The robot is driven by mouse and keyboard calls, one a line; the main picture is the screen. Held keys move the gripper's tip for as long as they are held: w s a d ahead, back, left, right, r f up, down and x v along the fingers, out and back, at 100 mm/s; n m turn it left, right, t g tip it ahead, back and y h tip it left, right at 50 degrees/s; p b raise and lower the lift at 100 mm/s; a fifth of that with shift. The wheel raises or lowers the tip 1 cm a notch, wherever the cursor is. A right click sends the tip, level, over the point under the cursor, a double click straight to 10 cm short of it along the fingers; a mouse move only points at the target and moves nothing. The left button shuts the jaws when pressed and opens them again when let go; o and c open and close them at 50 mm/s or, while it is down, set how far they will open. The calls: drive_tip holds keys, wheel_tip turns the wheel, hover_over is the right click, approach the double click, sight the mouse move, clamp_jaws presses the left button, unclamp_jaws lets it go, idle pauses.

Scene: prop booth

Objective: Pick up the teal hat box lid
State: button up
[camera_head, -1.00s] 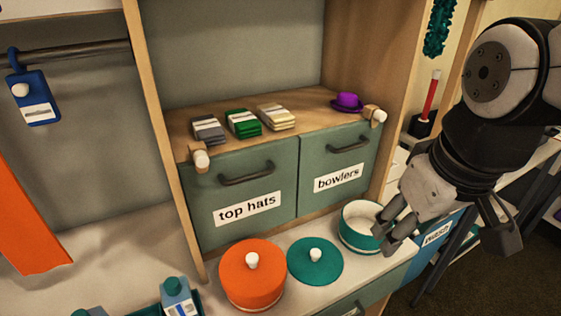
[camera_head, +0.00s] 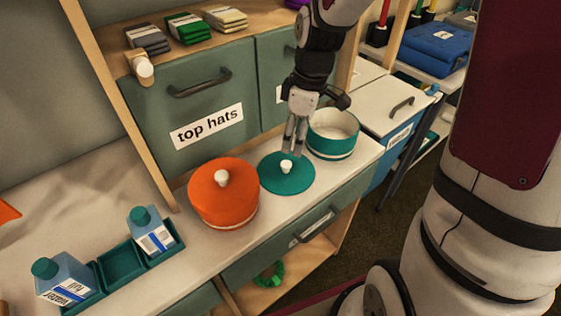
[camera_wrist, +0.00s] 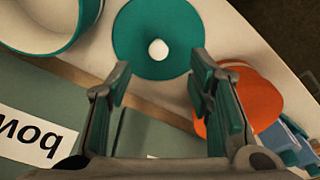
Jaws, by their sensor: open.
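The teal hat box lid (camera_head: 288,177) lies flat on the white counter, a round disc with a white knob (camera_head: 286,166) at its centre. In the wrist view the lid (camera_wrist: 134,38) lies beyond the fingertips, with its knob (camera_wrist: 158,49) roughly between their lines. My gripper (camera_head: 295,150) hangs above the back of the lid, fingers pointing down. It also shows in the wrist view (camera_wrist: 160,75), open with nothing between its fingers. Whether the fingertips touch the lid I cannot tell.
An orange lidded hat box (camera_head: 222,198) stands close on the left. The open teal and white hat box (camera_head: 333,137) stands on the right. Drawers labelled "top hats" (camera_head: 205,115) rise behind. A teal tray (camera_head: 125,263) with bottles is at the left. The counter's front edge is near the lid.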

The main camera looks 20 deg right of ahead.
hover_over(286, 163)
drive_tip(key=s+d, duration=0.1)
wheel_tip(286, 163, down, 5)
drive_tip(key=shift+s+d+r+b, duration=0.1)
drive_tip(key=shift+s+d+b, duration=0.05)
drive_tip(key=shift+b, duration=0.2)
drive_tip(key=shift+w+a+f+b, duration=0.15)
drive_tip(key=shift+w+a+f, duration=0.05)
drive_tip(key=shift+f, duration=0.65)
drive_tip(key=shift+w+a+f+b, duration=0.2)
drive_tip(key=shift+f, duration=0.7)
drive_tip(key=shift+w+a+f+b, duration=0.15)
drive_tip(key=shift+w+a+f, duration=0.05)
drive_tip(key=shift+f, duration=0.65)
clamp_jaws()
